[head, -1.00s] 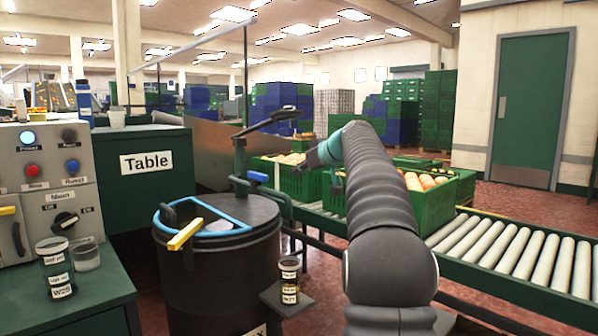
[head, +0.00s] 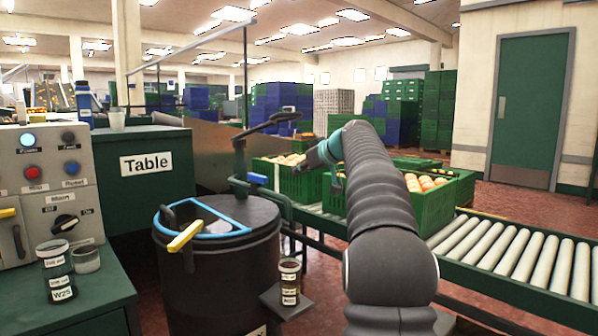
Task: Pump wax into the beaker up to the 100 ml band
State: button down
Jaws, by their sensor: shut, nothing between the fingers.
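The beaker (head: 289,283) is a small clear jar with a white rim and labels, upright on a small grey shelf (head: 272,301) beside the black wax drum (head: 222,290). Its contents look dark brown; the exact level against the band is too small to read. The pump stands at the drum's back right, with a dark lever handle (head: 270,123) slanting up to the right. My gripper (head: 303,168) is shut and empty, below the handle's outer end in the picture and in front of the green crates. Whether it touches the pump cannot be told.
A blue-rimmed opening (head: 205,213) with a yellow handle (head: 185,234) is on the drum's lid. A control panel (head: 45,185) and a jar labelled W25 (head: 56,272) are at left. Green crates of oranges (head: 428,210) stand on a roller conveyor (head: 520,264) at right.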

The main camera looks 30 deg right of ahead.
jog(key=s+d+r+p, duration=0.2)
jog(key=s+r, duration=0.6)
jog(key=r, duration=0.1)
jog(key=shift+s, duration=0.3)
jog(key=shift+d, duration=0.1)
dwell(1.1)
